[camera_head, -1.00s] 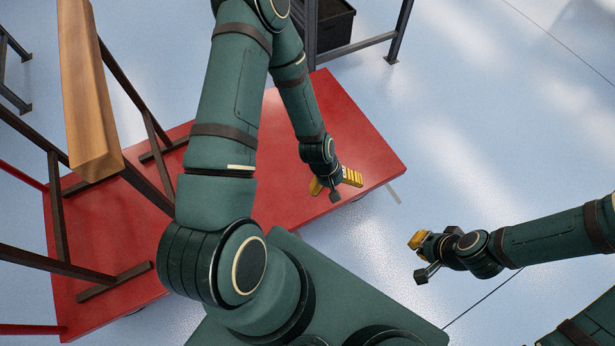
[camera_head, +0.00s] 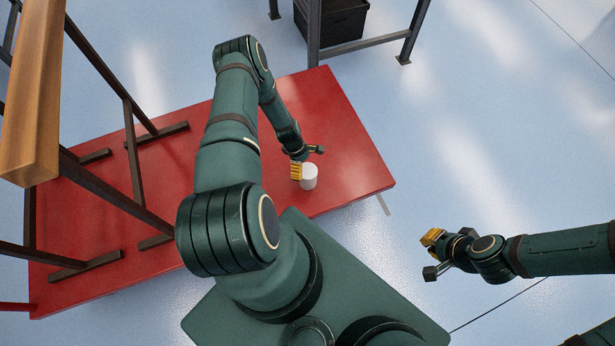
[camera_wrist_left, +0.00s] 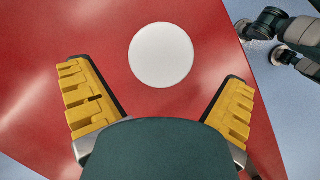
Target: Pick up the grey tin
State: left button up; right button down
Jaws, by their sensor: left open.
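The grey tin (camera_head: 309,178) is a small pale cylinder standing upright on the red platform (camera_head: 345,130) near its front right edge. In the left wrist view its round, near-white top (camera_wrist_left: 161,55) shows just ahead of my fingers, roughly centred between them. My left gripper (camera_head: 307,162) is open, with yellow finger pads, right by the tin. It also shows in the left wrist view (camera_wrist_left: 158,85), its fingers spread wider than the tin and not closed on it. My right gripper (camera_head: 431,256) is open and empty above the floor at the right.
A dark metal frame (camera_head: 134,150) with a wooden beam (camera_head: 35,95) stands over the platform's left part. A black bin (camera_head: 340,20) sits in a dark rack at the back. The platform around the tin is clear, and blue floor lies open to the right.

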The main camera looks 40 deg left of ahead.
aim_at(307, 170)
pick_arm(q)
jog(key=b+x, duration=0.2)
jog(key=x, duration=0.4)
jog(key=shift+s+f, duration=0.1)
jog(key=shift+f, duration=0.15)
jog(key=c, duration=1.1)
